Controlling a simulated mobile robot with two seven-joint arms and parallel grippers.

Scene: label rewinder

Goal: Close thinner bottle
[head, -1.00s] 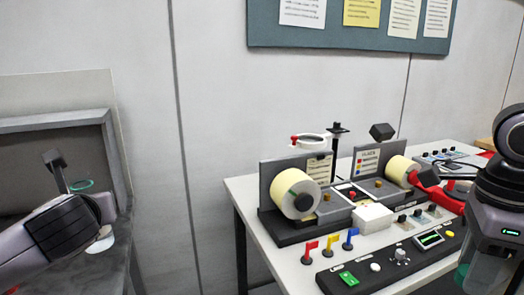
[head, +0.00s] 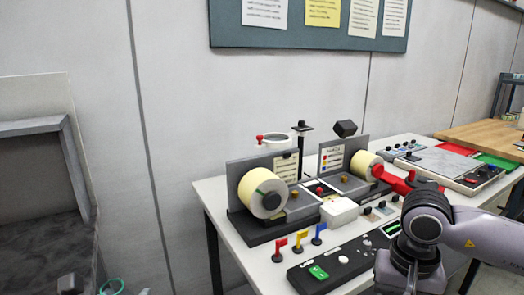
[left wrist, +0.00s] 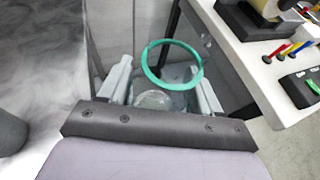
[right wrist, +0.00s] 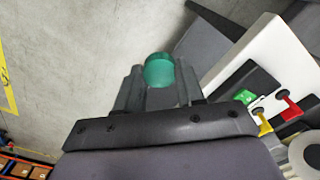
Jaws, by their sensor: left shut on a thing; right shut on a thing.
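The thinner bottle (left wrist: 156,99) shows in the left wrist view as a pale, see-through round body between the fingers. A teal ring (left wrist: 148,62) stands out above it, and the ring's edge also shows at the bottom left of the head view (head: 101,287). My left gripper (left wrist: 163,84) is shut on the bottle. My right gripper (right wrist: 160,84) is shut on a teal round cap (right wrist: 159,70) that sticks out past its fingertips. The cap and the bottle are apart. In the head view the right fingers are hidden below the frame.
The white table (head: 209,187) carries the label rewinder (head: 236,222) with two label rolls, coloured flags and a control panel (head: 335,262). A dark grey surface (head: 60,225) lies at the left. Open floor shows between the two.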

